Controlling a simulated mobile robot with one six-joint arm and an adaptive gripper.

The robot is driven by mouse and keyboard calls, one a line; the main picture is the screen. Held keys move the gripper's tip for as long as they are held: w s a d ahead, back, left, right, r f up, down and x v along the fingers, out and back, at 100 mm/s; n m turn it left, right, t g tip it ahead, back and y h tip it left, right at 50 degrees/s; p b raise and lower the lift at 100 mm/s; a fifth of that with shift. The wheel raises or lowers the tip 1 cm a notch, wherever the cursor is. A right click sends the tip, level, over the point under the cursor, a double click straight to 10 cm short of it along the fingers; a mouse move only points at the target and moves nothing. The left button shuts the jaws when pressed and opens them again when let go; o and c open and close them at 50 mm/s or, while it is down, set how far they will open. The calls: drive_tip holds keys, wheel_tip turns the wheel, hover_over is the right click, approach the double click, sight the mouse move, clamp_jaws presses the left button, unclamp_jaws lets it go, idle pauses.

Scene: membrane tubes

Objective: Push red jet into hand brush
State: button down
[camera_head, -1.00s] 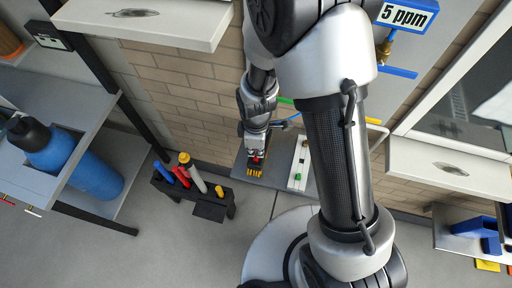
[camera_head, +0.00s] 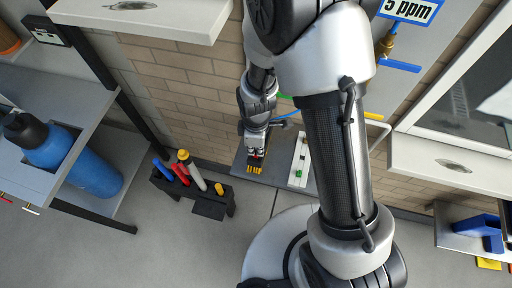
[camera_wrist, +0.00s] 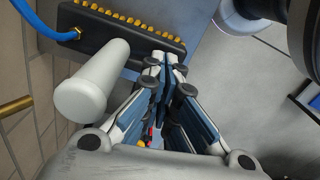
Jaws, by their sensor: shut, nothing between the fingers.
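The hand brush, a dark block with a row of yellow nubs (camera_head: 255,169), lies on a grey shelf in the head view. In the wrist view, I take the black bar (camera_wrist: 105,30) with yellow nubs and a blue hose at its left end to be this brush. My gripper (camera_head: 256,156) is right at the brush in the head view; its closed fingertips (camera_wrist: 165,60) overlap the bar's near edge in the wrist view. Contact cannot be told. A small red piece (camera_wrist: 150,132), possibly the red jet, shows behind the fingers, mostly hidden.
A pale cylinder (camera_wrist: 92,80) stands close beside my fingers. A white strip with green parts (camera_head: 300,160) lies right of the brush. A black rack (camera_head: 210,206) with red, blue and white tools stands to the left. A brick wall rises behind.

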drive_tip(key=shift+s, duration=0.1)
drive_tip(key=shift+r+p, duration=1.15)
drive_tip(key=shift+r, duration=0.7)
wheel_tip(320, 180, up, 11)
